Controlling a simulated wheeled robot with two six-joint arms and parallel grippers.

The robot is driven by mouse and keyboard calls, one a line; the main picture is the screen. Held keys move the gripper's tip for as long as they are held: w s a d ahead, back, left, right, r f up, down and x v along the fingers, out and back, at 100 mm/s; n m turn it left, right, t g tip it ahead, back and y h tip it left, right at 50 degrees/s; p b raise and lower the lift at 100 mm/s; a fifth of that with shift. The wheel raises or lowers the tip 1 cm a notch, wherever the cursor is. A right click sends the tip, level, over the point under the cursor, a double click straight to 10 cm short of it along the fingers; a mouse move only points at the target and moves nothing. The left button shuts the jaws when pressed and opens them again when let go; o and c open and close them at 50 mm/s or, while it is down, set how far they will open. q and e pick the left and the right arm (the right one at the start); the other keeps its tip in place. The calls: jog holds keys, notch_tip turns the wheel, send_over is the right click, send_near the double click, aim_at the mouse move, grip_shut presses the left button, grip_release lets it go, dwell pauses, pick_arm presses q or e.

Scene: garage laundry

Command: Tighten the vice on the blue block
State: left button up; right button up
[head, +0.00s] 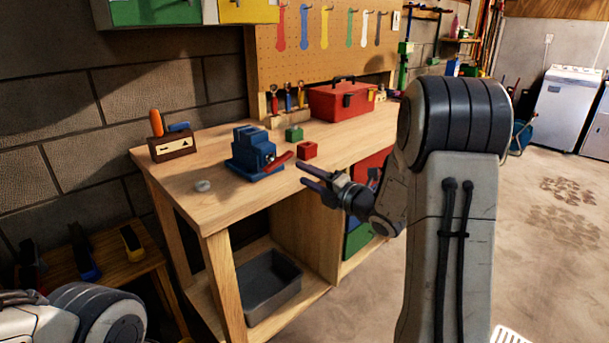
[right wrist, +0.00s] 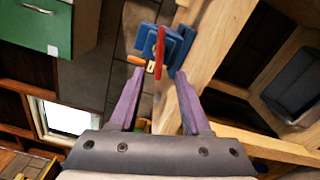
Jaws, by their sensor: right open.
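The blue vice (head: 252,150) stands on the wooden workbench, with its red handle (head: 279,161) sticking out to the right and slanting up. The vice also shows in the right wrist view (right wrist: 180,47), its red handle (right wrist: 160,52) upright in the picture between my fingertips. A separate blue block cannot be told apart from the blue vice. My right gripper (head: 301,174) is open and empty, a short way to the right of the handle and not touching it. Its two purple fingers show in the right wrist view (right wrist: 159,76). My left gripper is out of view.
A red toolbox (head: 341,101) stands farther back. A wooden tool holder (head: 172,147) and a grey round piece (head: 203,186) are to the left. A grey bin (head: 268,283) sits on the lower shelf.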

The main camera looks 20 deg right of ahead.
jog(key=c, duration=0.3)
jog(key=shift+r+p, duration=0.25)
jog(key=shift+p, duration=0.15)
grip_shut()
notch_tip(320, 180, up, 7)
jog(key=m+g+h+p, duration=0.2)
jog(key=m+p, duration=1.7)
jog(key=p, duration=0.8)
send_over(275, 160)
jog(key=s+d, duration=0.3)
jog(key=shift+w+d+f+p, duration=0.2)
jog(key=shift+f+p, duration=0.1)
jog(key=shift+f, duration=0.35)
jog(key=shift+w+d+f+p, duration=0.15)
jog(key=shift+f+p, duration=0.15)
jog(key=shift+f, duration=0.4)
jog(key=shift+w+d+f+p, duration=0.1)
jog(key=shift+w+f+p, duration=0.15)
jog(key=shift+f, duration=0.4)
